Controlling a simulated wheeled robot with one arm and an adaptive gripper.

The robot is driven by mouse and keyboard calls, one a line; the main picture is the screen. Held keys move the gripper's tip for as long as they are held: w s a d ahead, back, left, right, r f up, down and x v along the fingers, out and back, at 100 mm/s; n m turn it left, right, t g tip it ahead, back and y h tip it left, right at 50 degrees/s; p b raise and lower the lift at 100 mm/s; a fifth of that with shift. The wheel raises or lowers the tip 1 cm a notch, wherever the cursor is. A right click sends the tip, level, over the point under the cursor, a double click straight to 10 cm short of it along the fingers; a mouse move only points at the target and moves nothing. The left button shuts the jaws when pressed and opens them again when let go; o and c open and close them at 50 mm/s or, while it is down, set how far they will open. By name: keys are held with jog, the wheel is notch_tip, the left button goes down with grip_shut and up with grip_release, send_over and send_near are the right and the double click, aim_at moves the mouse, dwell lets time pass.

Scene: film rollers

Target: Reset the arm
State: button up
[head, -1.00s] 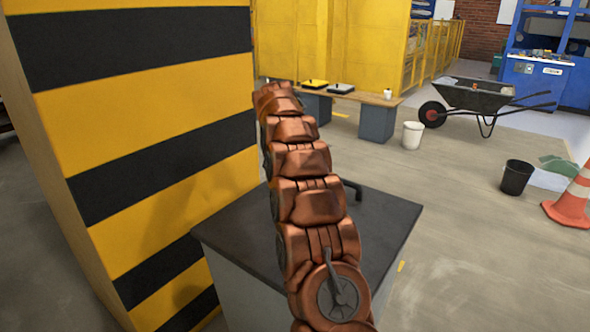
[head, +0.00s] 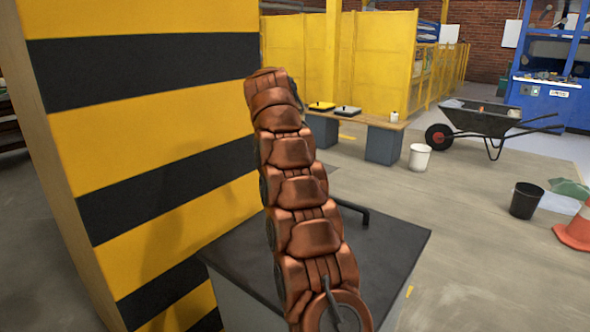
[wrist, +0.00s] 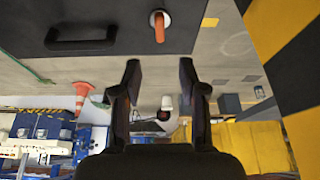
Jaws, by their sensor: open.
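My copper-coloured arm rises through the middle of the head view, in front of a dark-topped cabinet (head: 385,245). My gripper (wrist: 160,75) shows in the wrist view with its two dark fingers spread apart and nothing between them. In the head view I cannot make out the gripper beyond the arm's far end. In the wrist view, the cabinet top (wrist: 100,12) fills the upper part, with a black handle (wrist: 80,44) on it. An orange piece in a white ring (wrist: 159,27) sits on that top, apart from the fingers. The arm hides it in the head view.
A yellow-and-black striped pillar (head: 150,130) stands close on the left. Behind are a low bench (head: 372,122), a white bucket (head: 420,157), a black bin (head: 526,200), a wheelbarrow (head: 485,118) and a traffic cone (head: 577,230). Open floor lies right of the cabinet.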

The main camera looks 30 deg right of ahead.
dwell(0.6)
jog(key=s+a+f+n+g+y, duration=0.15)
jog(key=s+a+n, duration=0.25)
jog(key=s+a, duration=0.5)
jog(key=s+a+f+n+g+y, duration=0.1)
jog(key=s+a+f+n, duration=0.25)
jog(key=s+a, duration=0.55)
jog(key=s+a+f+n+g+y, duration=0.1)
jog(key=s+a+f+n, duration=0.2)
jog(key=s, duration=0.6)
jog(key=s+a+f+n, duration=0.1)
jog(key=s+a+f, duration=0.35)
jog(key=s, duration=0.55)
jog(key=s+a+f+n+g+y, duration=0.1)
jog(key=s+a+f+n, duration=0.2)
jog(key=s, duration=0.6)
notch_tip(320, 180, up, 25)
jog(key=s+p, duration=0.1)
jog(key=p, duration=2.3)
jog(key=shift+s+f+m+t, duration=0.15)
jog(key=shift+s+m+t, duration=0.1)
jog(key=shift+m+t, duration=0.2)
jog(key=shift+d, duration=0.1)
